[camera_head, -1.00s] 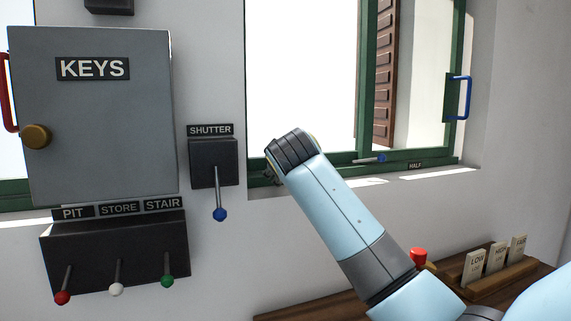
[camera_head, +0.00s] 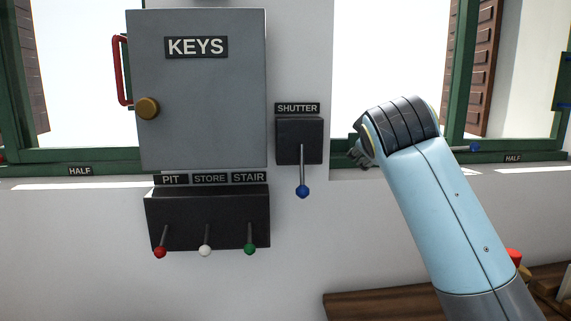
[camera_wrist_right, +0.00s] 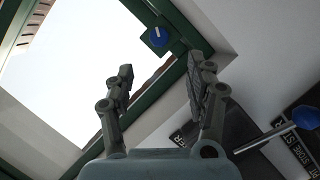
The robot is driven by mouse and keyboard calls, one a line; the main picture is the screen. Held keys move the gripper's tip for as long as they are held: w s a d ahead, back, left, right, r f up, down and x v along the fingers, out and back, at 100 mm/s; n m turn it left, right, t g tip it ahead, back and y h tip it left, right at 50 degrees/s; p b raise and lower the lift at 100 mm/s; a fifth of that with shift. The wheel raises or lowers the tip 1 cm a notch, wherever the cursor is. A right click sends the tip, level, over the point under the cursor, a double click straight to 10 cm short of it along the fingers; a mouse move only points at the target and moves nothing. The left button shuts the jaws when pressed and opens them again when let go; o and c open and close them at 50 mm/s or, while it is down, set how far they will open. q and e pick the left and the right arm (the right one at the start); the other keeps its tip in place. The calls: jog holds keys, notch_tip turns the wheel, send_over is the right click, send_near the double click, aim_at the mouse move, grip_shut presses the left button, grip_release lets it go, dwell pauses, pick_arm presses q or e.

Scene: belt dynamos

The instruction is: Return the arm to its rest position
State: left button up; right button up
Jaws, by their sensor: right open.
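My right arm (camera_head: 455,220), light blue with a dark grey wrist, rises from the lower right in the head view. My right gripper (camera_head: 358,152) is mostly hidden behind the wrist there; only small finger parts show, right of the shutter box. In the right wrist view the right gripper (camera_wrist_right: 160,78) has its two grey fingers spread apart with nothing between them. The shutter lever (camera_head: 303,178) hangs down from its dark box (camera_head: 299,152), its blue knob apart from the gripper. My left gripper is in neither view.
A grey KEYS cabinet (camera_head: 200,110) with a brass knob (camera_head: 147,108) hangs left of the shutter box. Below it, a dark box (camera_head: 208,220) carries red, white and green levers. Green-framed windows (camera_head: 455,80) flank them. A wooden shelf (camera_head: 400,305) lies low at the right.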

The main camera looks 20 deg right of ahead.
jog(key=s+a+f+m+g+y, duration=0.1)
jog(key=s+a+f+g+y, duration=0.15)
jog(key=s+f, duration=1.05)
jog(key=s+a+f+m+g+y, duration=0.1)
jog(key=s+a+f+g+y, duration=0.15)
jog(key=s+f, duration=0.6)
jog(key=s+a+f+m+g+y, duration=0.15)
jog(key=s+a+f+g, duration=0.35)
jog(key=s, duration=0.7)
jog(key=s+d+f+b, duration=0.15)
jog(key=f+b, duration=0.35)
jog(key=f, duration=1.3)
jog(key=s+d+f+b, duration=0.1)
jog(key=d+f+b, duration=0.3)
jog(key=f, duration=1.4)
jog(key=s+f+g+b, duration=0.1)
jog(key=s+f+b, duration=0.3)
jog(key=s+f, duration=0.5)
jog(key=s+f+g+b, duration=0.1)
jog(key=s+f+b, duration=0.2)
jog(key=s+f, duration=0.6)
notch_tip(320, 180, down, 4)
jog(key=shift+f+b, duration=0.1)
jog(key=shift+b, duration=0.25)
